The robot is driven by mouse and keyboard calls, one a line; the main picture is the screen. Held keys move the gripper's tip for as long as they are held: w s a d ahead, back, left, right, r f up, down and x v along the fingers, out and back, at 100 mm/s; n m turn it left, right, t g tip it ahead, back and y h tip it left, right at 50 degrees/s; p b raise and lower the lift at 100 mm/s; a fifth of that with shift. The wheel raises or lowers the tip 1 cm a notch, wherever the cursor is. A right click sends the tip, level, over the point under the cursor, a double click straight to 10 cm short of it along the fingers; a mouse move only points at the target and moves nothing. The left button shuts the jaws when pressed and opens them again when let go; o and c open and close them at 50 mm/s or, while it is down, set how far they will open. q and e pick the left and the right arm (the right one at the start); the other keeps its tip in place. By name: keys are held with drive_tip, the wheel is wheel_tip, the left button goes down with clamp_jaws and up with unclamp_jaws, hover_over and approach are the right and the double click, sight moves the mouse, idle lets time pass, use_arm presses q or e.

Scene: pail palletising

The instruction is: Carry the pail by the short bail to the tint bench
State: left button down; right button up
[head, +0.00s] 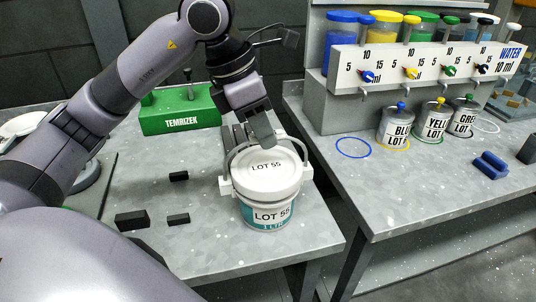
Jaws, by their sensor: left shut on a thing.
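A white pail with a teal band (267,208), marked LOT 55 on lid and side, is upright at the right part of the near-left grey bench (200,250). Its short bail (232,156) stands up over the lid. My left gripper (255,141) is above the lid's far side and shut on the bail; its fingertips partly hide the grip. I cannot tell whether the pail's base touches the bench. The tint bench (420,190) is to the right, with a dispenser rack on it. My right gripper is not in view.
Cans marked BLU (396,127), YEL (430,123) and GRE (461,119) stand below the rack (400,62). An empty blue ring (353,147) lies left of them. A gap separates the benches.

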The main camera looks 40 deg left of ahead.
use_arm(q)
drive_tip(key=shift+r, duration=0.1)
drive_tip(key=shift+r+p, duration=1.5)
drive_tip(key=shift+r, duration=0.3)
